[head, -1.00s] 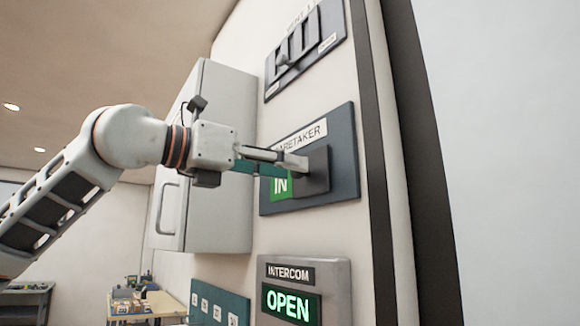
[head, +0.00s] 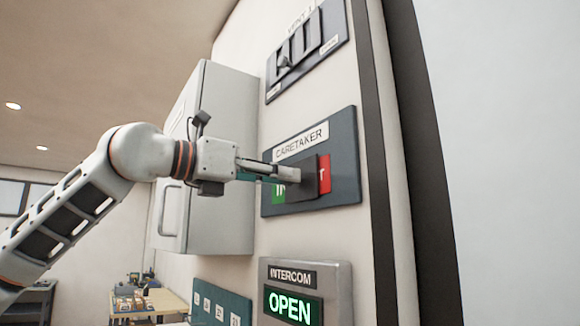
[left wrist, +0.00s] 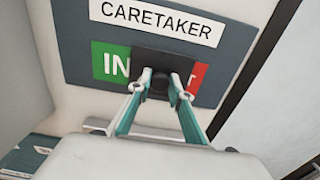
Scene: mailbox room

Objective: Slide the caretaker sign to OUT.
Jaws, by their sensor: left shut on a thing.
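The caretaker sign (head: 345,197) is a dark blue-grey panel on the wall with a white CARETAKER label. Its dark sliding plate (head: 322,166) sits mid-track, with part of the green IN field (head: 278,190) showing on its left and part of the red field (head: 325,172) on its right. In the left wrist view the plate (left wrist: 147,60) stands between the green field (left wrist: 104,62) and the red field (left wrist: 198,76). My left gripper (head: 290,174) is shut on the knob (left wrist: 159,84) at the front of the plate. My right gripper is in neither view.
Above the sign is a slotted lever panel (head: 335,50). Below it is an intercom box (head: 340,275) reading OPEN, beside a blue labelled panel (head: 243,306). A white wall cabinet (head: 228,130) stands left, behind my left gripper. A dark vertical frame (head: 420,150) is at the right.

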